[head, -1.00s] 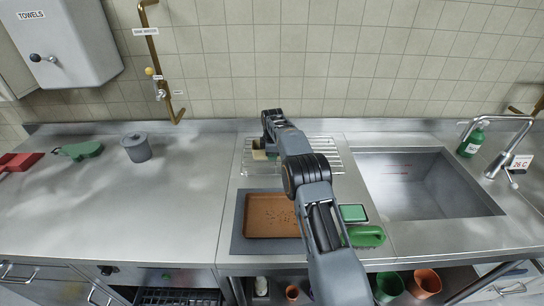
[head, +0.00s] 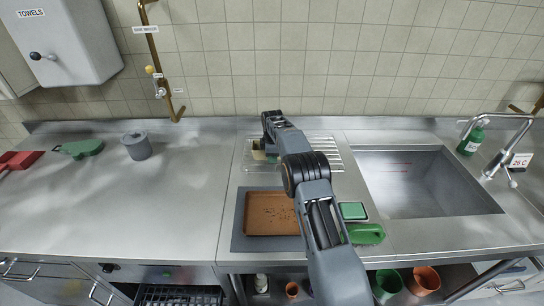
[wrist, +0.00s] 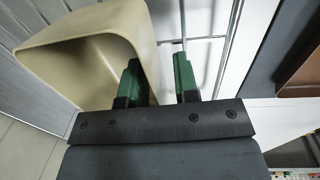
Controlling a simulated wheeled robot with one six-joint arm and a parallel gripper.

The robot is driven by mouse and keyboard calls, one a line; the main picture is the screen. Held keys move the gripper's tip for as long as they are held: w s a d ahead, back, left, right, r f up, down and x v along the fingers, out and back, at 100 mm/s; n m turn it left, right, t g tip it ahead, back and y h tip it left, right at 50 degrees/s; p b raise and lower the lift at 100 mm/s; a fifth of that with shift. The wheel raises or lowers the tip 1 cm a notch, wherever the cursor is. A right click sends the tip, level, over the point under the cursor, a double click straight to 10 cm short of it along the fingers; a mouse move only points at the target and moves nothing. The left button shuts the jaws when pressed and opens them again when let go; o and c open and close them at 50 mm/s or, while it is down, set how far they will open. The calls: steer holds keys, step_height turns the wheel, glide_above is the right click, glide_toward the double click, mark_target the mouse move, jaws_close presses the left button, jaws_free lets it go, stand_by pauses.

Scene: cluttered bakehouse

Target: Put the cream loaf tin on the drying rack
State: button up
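The cream loaf tin (wrist: 95,50) fills the left of the wrist view, its open mouth facing the camera. In the head view only a small cream part (head: 258,155) shows beside my gripper (head: 268,148), at the left end of the wire drying rack (head: 333,158). Rack wires (wrist: 205,38) also show beside the tin in the wrist view. My gripper's green fingers (wrist: 158,80) are apart, the left one at the tin's mouth and the right one outside it. The tin's near wall lies between them, with a visible gap to the right finger. My arm hides part of the rack.
A brown tray (head: 268,214) lies in front of the rack, with a green scrubber (head: 353,211) and a green-handled item (head: 366,233) to its right. The sink (head: 425,185) is at right. A grey pot (head: 137,146) stands left; the left counter is mostly clear.

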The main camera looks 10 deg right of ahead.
step_height(320, 180, up, 12)
steer(key=s, duration=0.1)
steer(key=s+r+m+t, duration=0.2)
steer(key=s+r+m, duration=0.5)
steer(key=s+r, duration=0.65)
steer(key=s+f+m, duration=0.4)
steer(key=s, duration=0.8)
steer(key=s+f+m+t, duration=0.1)
steer(key=s+f+m, duration=0.3)
steer(key=s, duration=0.9)
steer(key=shift+s+f+m+t, duration=0.15)
steer(key=shift+s+m+t, duration=0.15)
steer(key=shift+m, duration=0.1)
